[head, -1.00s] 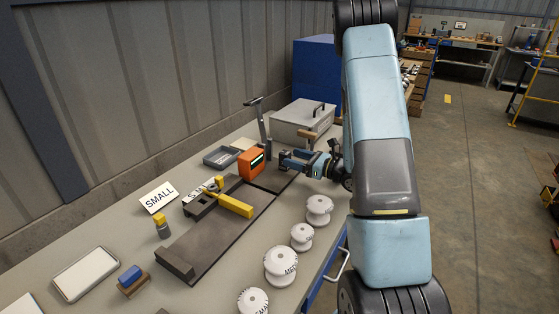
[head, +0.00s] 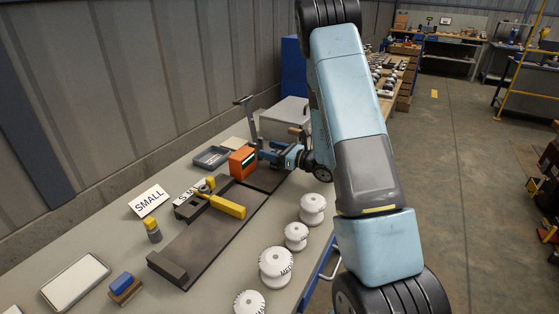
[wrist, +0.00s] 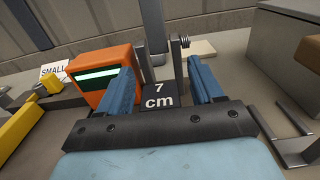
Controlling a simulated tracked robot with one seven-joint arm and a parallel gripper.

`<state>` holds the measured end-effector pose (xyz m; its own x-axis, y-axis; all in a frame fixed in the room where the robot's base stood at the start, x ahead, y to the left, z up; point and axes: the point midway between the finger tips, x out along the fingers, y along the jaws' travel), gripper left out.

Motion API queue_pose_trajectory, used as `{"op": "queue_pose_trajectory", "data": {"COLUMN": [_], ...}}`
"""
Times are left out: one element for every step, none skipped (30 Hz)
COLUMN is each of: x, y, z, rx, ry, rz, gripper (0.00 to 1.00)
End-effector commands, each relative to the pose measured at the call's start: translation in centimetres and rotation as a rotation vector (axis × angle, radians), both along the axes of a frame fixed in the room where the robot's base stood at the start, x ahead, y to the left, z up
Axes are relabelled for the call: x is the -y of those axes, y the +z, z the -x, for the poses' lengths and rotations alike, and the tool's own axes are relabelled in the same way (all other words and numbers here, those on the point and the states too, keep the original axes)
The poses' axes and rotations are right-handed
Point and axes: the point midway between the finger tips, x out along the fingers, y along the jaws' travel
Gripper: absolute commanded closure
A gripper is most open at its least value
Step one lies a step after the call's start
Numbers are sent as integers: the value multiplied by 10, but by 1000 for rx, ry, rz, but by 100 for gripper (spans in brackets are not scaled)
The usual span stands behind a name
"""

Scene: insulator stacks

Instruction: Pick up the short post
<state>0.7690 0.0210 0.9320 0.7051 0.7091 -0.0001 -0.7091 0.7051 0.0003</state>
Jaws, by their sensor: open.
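My gripper (head: 264,153) is open beside an orange box with a lit green display (head: 242,161) at the far end of the bench. In the wrist view its blue fingers (wrist: 162,84) stand apart. A black block marked "7 cm" (wrist: 160,96) shows in the gap between them, its lower part hidden by the gripper's palm bar. I cannot tell whether a finger touches it. A thin grey upright (wrist: 178,55) rises behind it. No thing is plainly labelled the short post. Several white ribbed spools (head: 276,266) stand along the bench's right edge.
The orange box (wrist: 102,80) is close to the left finger. A grey case (head: 284,118) and a tall grey stand (head: 246,115) are behind. A dark fixture plate (head: 205,240) with a yellow bar (head: 227,206) lies nearer. A "SMALL" sign (head: 149,201) stands left.

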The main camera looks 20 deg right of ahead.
Motion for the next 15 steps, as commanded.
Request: {"op": "queue_pose_trajectory", "data": {"x": [0, 0, 0, 0, 0, 0, 0, 0, 0, 0, 0, 0, 0, 0, 0], "y": [0, 0, 0, 0, 0, 0, 0, 0, 0, 0, 0, 0, 0, 0, 0], "z": [0, 0, 0, 0, 0, 0, 0, 0, 0, 0, 0, 0, 0, 0, 0], "rx": [0, 0, 0, 0, 0, 0, 0, 0, 0, 0, 0, 0, 0, 0, 0], "ry": [0, -1, -1, -1, -1, -1, -1, -1, -1, -1, -1, -1, -1, -1, -1], "rz": [0, 0, 0, 0, 0, 0, 0, 0, 0, 0, 0, 0, 0, 0, 0], "gripper": [34, 34, 34, 34, 34, 37, 40, 43, 46, 49, 52, 56, 59, 62, 66]}}
